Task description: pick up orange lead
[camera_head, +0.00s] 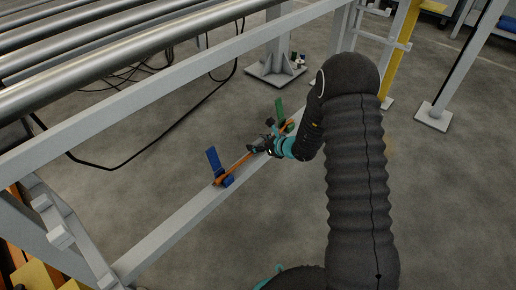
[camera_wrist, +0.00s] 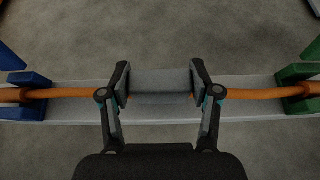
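The orange lead (camera_wrist: 70,93) runs across the wrist view from a blue holder (camera_wrist: 27,96) on the left to a green holder (camera_wrist: 300,90) on the right. A thick grey piece (camera_wrist: 160,82) is in its middle. My gripper (camera_wrist: 160,84) has one finger at each end of this grey piece. The fingers are wide apart; I cannot tell whether the pads press on it. In the head view the lead (camera_head: 236,167) lies along the grey beam, and my gripper (camera_head: 262,147) is over it between the holders.
The narrow grey beam (camera_head: 181,217) carries both holders. A roller conveyor (camera_head: 110,75) is at the upper left, with black cables below it. A post with a foot plate (camera_head: 275,72) stands behind.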

